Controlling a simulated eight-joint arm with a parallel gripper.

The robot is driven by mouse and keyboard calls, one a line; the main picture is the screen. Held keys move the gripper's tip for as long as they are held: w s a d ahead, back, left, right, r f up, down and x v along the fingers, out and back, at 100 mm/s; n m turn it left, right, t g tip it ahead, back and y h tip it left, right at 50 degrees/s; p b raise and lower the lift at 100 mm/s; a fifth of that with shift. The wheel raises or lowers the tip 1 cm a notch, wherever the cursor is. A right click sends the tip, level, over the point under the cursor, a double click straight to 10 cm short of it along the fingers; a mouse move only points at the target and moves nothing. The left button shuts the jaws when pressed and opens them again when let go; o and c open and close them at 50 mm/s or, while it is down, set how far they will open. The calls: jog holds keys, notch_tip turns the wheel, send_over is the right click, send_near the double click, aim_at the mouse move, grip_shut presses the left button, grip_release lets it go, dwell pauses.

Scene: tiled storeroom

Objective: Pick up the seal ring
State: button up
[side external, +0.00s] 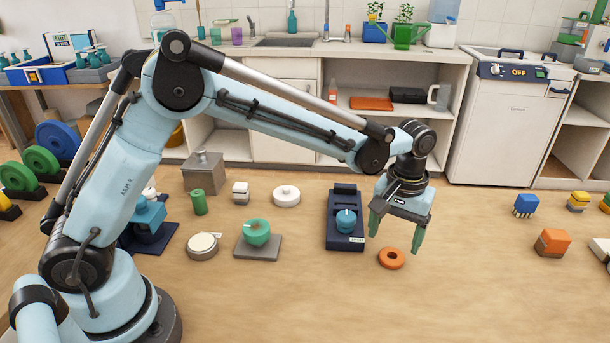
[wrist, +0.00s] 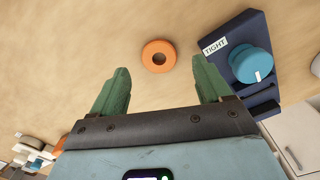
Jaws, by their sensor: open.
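The seal ring (side external: 391,258) is an orange ring lying flat on the wooden table, right of the dark blue device. In the wrist view the ring (wrist: 159,56) lies beyond the fingertips, roughly centred between them, with bare table showing through its hole. My gripper (side external: 394,243) is open, its two green fingers pointing down above the table near the ring. In the wrist view my gripper (wrist: 161,76) is empty, and the ring is clear of both fingers.
The dark blue device (side external: 345,218) with a blue knob stands just left of my gripper. A grey plate (side external: 270,252) bearing a green knob is farther left. An orange and grey block (side external: 552,243) lies to the right. The table in front of the ring is clear.

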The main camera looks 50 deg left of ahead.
aim_at(394, 249)
jog(key=shift+w+f, duration=0.2)
jog(key=shift+f, duration=1.05)
jog(key=shift+w+f, duration=0.2)
jog(key=shift+f, duration=1.05)
jog(key=c, duration=1.1)
